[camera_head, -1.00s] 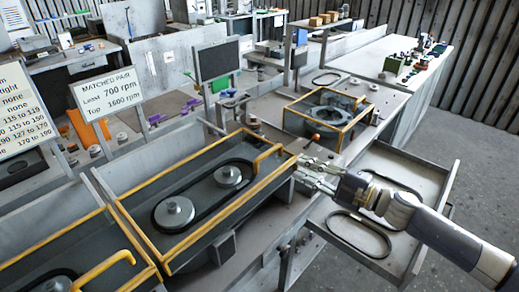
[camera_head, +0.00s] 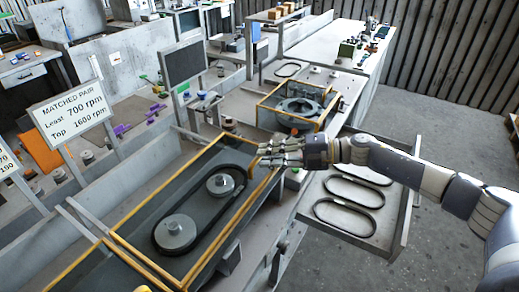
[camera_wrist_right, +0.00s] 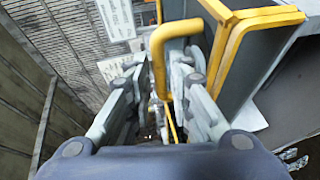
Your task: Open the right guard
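The right guard (camera_head: 150,198) is a long yellow-edged frame over a dark bed; a belt and two grey pulleys (camera_head: 175,232) show through it. It lies down over the bed. Its bent yellow handle (camera_wrist_right: 158,60) is at its right end. My right gripper (camera_head: 272,153) is at that handle in the head view, reaching in from the right. In the right wrist view the handle stands between the two spread fingers (camera_wrist_right: 162,85), with no clear grip on it. Fingertip contact cannot be made out. My left gripper is not in view.
A tray (camera_head: 395,237) with several black belts lies beneath my right arm. A yellow-framed housing (camera_head: 262,114) with a round part stands behind the gripper. A dark screen (camera_head: 184,62) and a "MATCHED PAIR" sign (camera_head: 72,112) stand behind the guard. Another yellow-edged guard is partly visible at lower left.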

